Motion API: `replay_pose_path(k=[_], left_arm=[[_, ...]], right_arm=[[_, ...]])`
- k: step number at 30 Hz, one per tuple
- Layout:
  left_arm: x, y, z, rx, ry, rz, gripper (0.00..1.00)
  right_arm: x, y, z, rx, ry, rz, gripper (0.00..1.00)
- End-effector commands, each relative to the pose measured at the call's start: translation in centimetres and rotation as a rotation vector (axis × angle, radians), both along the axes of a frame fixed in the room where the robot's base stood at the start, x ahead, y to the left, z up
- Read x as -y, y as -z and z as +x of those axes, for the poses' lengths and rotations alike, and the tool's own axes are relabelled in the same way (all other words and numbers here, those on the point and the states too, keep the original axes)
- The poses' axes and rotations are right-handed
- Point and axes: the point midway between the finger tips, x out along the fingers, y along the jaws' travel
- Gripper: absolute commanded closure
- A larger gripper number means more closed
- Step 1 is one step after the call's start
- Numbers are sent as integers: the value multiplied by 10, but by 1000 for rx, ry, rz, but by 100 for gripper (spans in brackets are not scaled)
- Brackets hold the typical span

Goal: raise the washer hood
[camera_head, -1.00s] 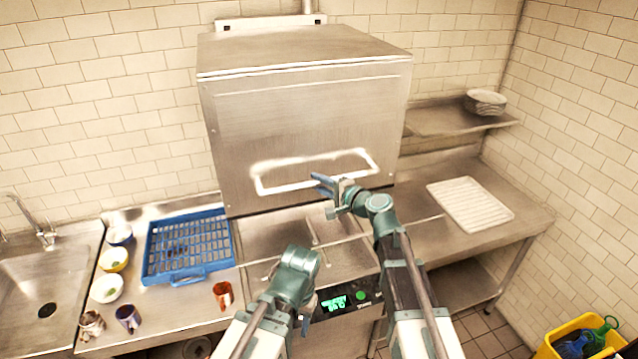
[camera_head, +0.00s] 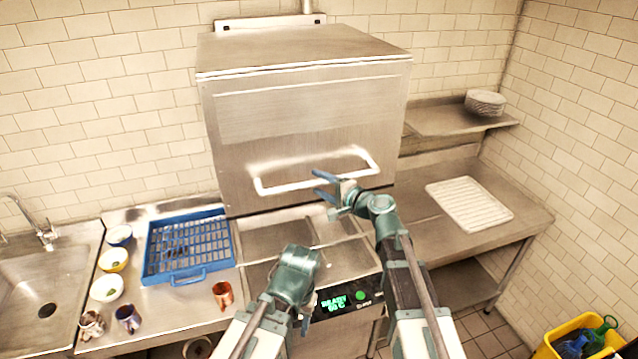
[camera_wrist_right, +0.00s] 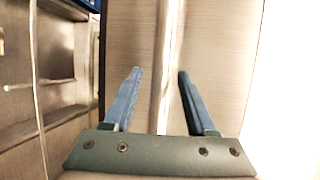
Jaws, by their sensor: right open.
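The washer hood (camera_head: 300,115) is a large brushed-steel box. Part of the washer bed (camera_head: 275,238) shows below its lower front edge. A pale bar handle (camera_head: 290,186) runs across the hood's front. My right gripper (camera_head: 318,184) is open at the right half of this handle. In the right wrist view, a bright bar (camera_wrist_right: 167,60), apparently the handle, runs between the two blue fingers of the right gripper (camera_wrist_right: 157,75); I see a gap on each side. My left gripper (camera_head: 303,322) is low in front of the washer's front panel, its fingers mostly hidden.
A blue rack (camera_head: 190,250) lies on the left counter beside bowls and cups, with a copper mug (camera_head: 223,294) near the washer. A white ribbed tray (camera_head: 470,204) lies on the right counter. Plates (camera_head: 485,102) stand on the shelf. The display (camera_head: 335,305) reads READY.

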Motion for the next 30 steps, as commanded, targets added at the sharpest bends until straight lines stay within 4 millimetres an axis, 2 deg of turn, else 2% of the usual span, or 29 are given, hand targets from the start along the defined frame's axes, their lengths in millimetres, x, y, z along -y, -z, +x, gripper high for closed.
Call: replay_pose_path(k=[13, 27, 30], left_arm=[[0, -12, 0, 0, -7, -1, 50], [0, -12, 0, 1, -8, -1, 50], [0, -12, 0, 1, -8, -1, 50]], right_arm=[[42, -12, -49, 0, 3, 1, 43], [44, -12, -51, 0, -1, -4, 43], [40, -3, -58, -4, -32, -60, 43]])
